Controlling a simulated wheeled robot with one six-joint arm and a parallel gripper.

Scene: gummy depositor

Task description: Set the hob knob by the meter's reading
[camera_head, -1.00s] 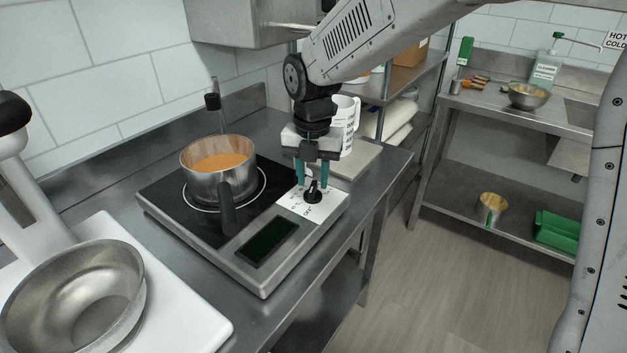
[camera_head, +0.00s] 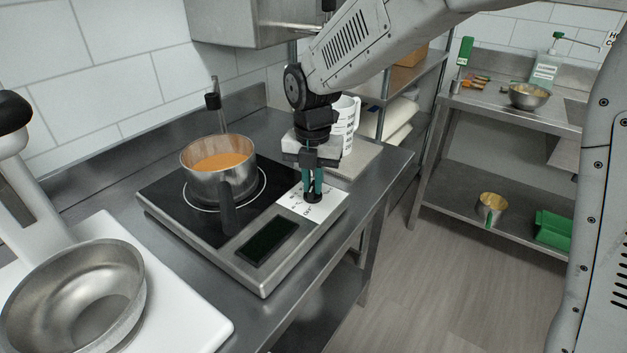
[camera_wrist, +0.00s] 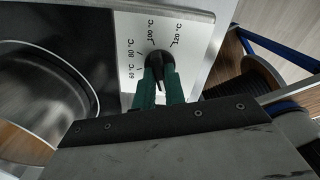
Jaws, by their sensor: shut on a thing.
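The hob (camera_head: 190,235) has a dark glass top and a white dial plate at its right front. The black knob (camera_head: 313,198) sits on that plate. In the wrist view the knob (camera_wrist: 158,62) is between the two green fingertips, partly covered. The marks 60, 80, 100 and 120 °C show around it; its pointer's setting is hard to read. My gripper (camera_head: 313,186) points down and is shut on the knob; it also shows in the wrist view (camera_wrist: 160,82). A dark display panel (camera_head: 268,241) on the hob's front shows no legible reading.
A steel pot (camera_head: 208,186) of orange liquid stands on the hob ring, its handle toward the front, with a black-topped probe (camera_head: 212,101) at its rim. A white printed jug (camera_head: 342,122) stands behind my gripper. A steel bowl (camera_head: 110,270) sits on a white surface at left.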

